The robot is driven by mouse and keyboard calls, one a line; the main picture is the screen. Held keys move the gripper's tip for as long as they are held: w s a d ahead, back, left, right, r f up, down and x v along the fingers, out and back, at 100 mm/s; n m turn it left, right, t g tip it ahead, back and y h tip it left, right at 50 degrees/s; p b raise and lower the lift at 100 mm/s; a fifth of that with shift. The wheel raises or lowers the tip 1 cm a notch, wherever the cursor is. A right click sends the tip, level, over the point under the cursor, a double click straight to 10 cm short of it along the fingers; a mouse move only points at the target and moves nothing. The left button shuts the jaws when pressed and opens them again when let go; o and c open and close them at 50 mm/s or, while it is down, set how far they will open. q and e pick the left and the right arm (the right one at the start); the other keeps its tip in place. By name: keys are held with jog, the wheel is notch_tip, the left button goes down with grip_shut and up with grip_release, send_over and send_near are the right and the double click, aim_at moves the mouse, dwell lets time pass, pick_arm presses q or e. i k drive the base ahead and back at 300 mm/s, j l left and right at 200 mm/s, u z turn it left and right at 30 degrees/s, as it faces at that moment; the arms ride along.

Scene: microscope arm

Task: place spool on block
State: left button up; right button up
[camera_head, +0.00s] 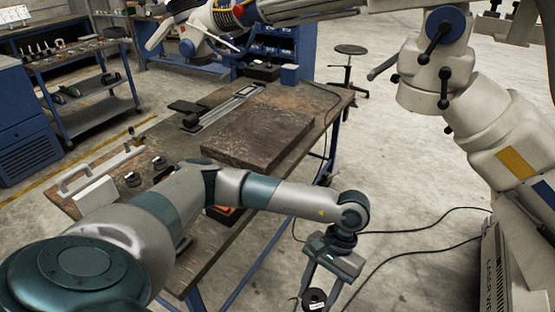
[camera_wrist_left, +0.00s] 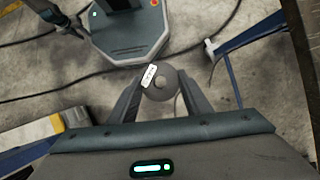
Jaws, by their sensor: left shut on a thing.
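My left gripper (camera_head: 328,282) hangs off the table's right side, above the floor. It is shut on a dark round spool (camera_head: 314,299) with a white label. In the left wrist view the spool (camera_wrist_left: 163,86) sits between the two fingertips of the left gripper (camera_wrist_left: 157,88). A wide dark brown block (camera_head: 257,138) lies flat on the table, up and left of the gripper, with a bare top.
The worn table (camera_head: 215,240) carries small dark round parts (camera_head: 132,179), a white bracket (camera_head: 95,175) and a metal rail (camera_head: 230,105). A large white robot arm (camera_head: 490,120) stands at right. Black cables (camera_head: 420,229) cross the floor.

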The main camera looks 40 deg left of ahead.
aim_at(225, 141)
jog(key=i+u, duration=0.2)
jog(key=u, duration=0.25)
jog(key=i+l+u, duration=0.1)
jog(key=u, duration=0.35)
jog(key=i+l+u, duration=0.2)
jog(key=u, duration=0.25)
jog(key=i+l+u, duration=0.4)
jog(key=u, duration=0.15)
jog(key=i, duration=0.1)
